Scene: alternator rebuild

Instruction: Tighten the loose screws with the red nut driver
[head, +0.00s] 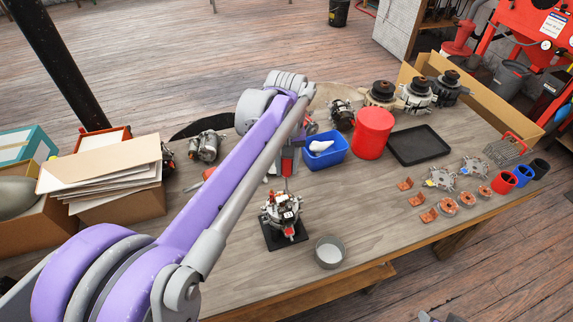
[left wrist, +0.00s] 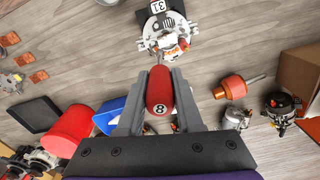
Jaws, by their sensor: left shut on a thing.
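My left gripper (left wrist: 159,82) is shut on the red nut driver (left wrist: 160,92), whose handle end is marked 8. In the head view my arm covers much of the left gripper (head: 287,160); the driver's thin shaft points down over the alternator (head: 283,210). I cannot tell whether its tip touches a screw. The alternator stands on a black base (head: 272,241) on the table and also shows at the top of the left wrist view (left wrist: 165,30). The loose screws are too small to tell. Only a small part of my right arm shows at the bottom edge.
A round grey dish (head: 329,251) stands right of the alternator. Behind are a blue bin (head: 327,152), a red canister (head: 373,134) and a black tray (head: 420,146). An orange-handled driver (left wrist: 236,86) lies nearby. Small parts and cups sit at the right.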

